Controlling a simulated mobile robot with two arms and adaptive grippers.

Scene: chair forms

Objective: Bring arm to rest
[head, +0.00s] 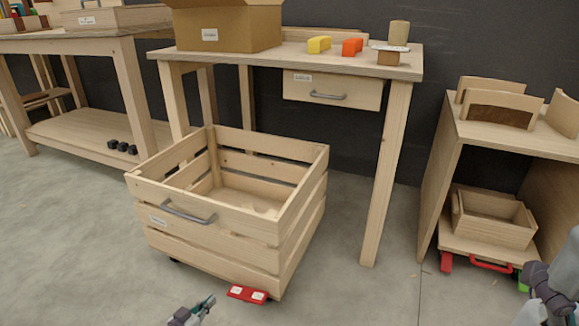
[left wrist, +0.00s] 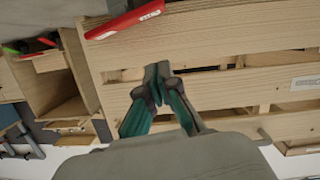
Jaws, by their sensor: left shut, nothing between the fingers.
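My left gripper (head: 197,308) shows at the bottom edge of the head view, in front of the wooden slatted crate (head: 215,238) and below a red piece with white labels (head: 248,294). In the left wrist view my left gripper (left wrist: 157,84) is shut and empty, its fingertips together in front of the crate's slats (left wrist: 210,55). The red piece (left wrist: 125,20) lies across the top of that view. Part of my right arm shows at the right edge of the head view; its fingers cannot be made out clearly.
A wooden table (head: 402,72) stands behind the crate, with a cardboard box (head: 225,30) and yellow (head: 319,44) and orange (head: 352,47) blocks on it. A shelf unit (head: 440,170) with a small wooden box (head: 495,220) stands at right. Floor between crate and shelf is clear.

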